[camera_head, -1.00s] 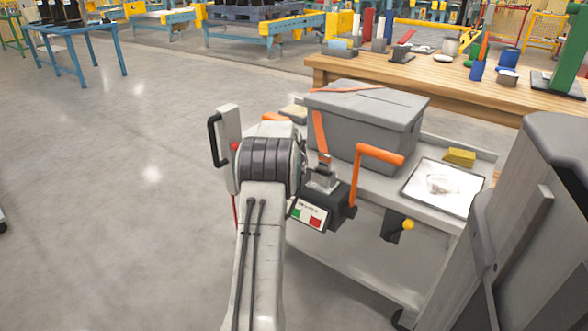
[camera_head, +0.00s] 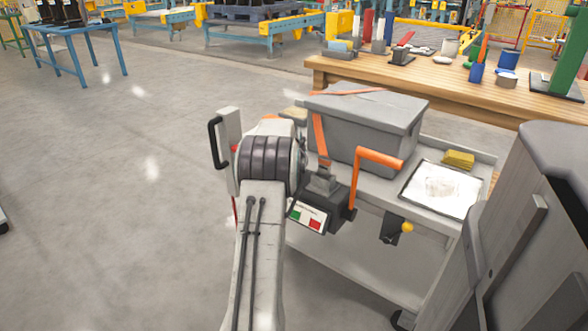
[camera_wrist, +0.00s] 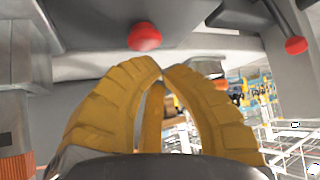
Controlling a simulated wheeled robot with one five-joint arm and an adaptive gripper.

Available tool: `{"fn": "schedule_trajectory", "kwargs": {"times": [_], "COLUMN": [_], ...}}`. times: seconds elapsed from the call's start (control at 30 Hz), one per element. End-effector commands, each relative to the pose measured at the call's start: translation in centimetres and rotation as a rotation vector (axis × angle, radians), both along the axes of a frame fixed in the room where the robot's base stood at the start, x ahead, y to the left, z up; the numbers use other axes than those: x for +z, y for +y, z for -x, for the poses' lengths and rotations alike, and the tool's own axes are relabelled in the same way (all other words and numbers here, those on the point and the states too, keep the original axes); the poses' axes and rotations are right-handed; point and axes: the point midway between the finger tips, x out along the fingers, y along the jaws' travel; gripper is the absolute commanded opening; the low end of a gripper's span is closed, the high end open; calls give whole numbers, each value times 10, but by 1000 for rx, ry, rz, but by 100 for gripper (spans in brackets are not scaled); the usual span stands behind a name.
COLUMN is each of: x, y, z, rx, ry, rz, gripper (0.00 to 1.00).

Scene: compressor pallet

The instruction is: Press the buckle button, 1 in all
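The buckle (camera_head: 322,182) is a grey metal piece at the lower end of an orange strap (camera_head: 320,135) on a grey lidded case. It sits by a dark box (camera_head: 341,200) with a green and red label panel. In the wrist view a round red button (camera_wrist: 145,37) stands out from a dark grey surface, just above my fingertips and apart from them in the picture. I cannot tell whether it belongs to the buckle. My gripper (camera_wrist: 162,68) has yellow ribbed fingers with tips together and nothing visible between them. In the head view my arm hides the gripper.
The grey case (camera_head: 365,125) stands on a grey cart (camera_head: 340,262). An orange crank handle (camera_head: 378,158) rises beside the dark box. A yellow knob (camera_head: 407,227) sticks out below. A wooden workbench (camera_head: 440,92) is behind.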

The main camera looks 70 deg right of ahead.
Motion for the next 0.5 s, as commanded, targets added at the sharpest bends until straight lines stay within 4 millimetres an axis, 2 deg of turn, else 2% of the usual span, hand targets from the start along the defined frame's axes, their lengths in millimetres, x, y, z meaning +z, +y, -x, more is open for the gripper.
{"fn": "schedule_trajectory", "kwargs": {"times": [0.33,0.5], "x": [1,8], "y": [0,0], "z": [0,0], "rx": [0,0], "ry": [0,0], "rz": [2,2], "gripper": [0,0]}}
